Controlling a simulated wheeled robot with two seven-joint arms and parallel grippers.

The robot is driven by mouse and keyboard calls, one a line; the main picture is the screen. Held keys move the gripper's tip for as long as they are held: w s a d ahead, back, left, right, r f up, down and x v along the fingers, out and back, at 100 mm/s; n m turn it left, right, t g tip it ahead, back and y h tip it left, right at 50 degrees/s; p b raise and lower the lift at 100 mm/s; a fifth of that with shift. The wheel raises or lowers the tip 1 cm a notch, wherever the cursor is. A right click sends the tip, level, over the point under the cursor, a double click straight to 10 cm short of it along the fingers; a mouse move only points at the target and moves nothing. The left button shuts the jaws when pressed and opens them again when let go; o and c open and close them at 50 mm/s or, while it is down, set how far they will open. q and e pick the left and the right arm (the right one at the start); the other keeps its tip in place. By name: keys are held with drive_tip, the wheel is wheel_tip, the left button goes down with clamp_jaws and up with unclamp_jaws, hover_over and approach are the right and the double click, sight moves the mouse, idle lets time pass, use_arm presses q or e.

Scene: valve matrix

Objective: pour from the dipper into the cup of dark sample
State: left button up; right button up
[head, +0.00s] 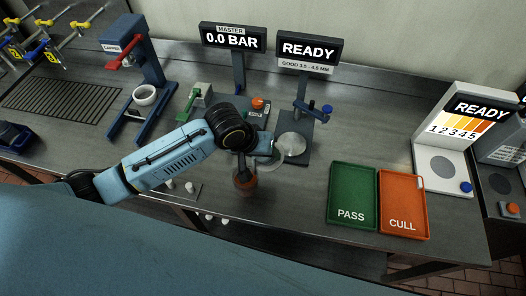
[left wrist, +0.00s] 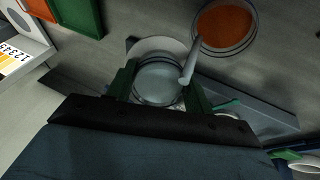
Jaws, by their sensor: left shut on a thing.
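My left gripper (head: 264,147) is above the bench, left of the round plate of the gauge stand. In the left wrist view its green fingers (left wrist: 160,90) are shut on a clear round vessel, which I take as the dipper (left wrist: 158,80); a pale rod crosses its right side. In the head view the dipper (head: 272,163) is partly hidden by the gripper. A clear cup with rust-brown contents (head: 244,182) stands just left of and nearer than the dipper; it also shows in the left wrist view (left wrist: 226,27). My right gripper is out of view.
The gauge stand (head: 300,118) with a READY sign is right behind the gripper. A green PASS tray (head: 353,170) and an orange CULL tray (head: 403,180) lie to the right. A capper (head: 145,65) stands left. Bare bench lies between cup and PASS tray.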

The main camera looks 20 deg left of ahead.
use_arm(q)
drive_tip(key=shift+s+a+r+t+h, duration=0.25)
drive_tip(key=shift+s+a+t+h, duration=0.45)
drive_tip(key=shift+s+t, duration=0.15)
idle(3.0)
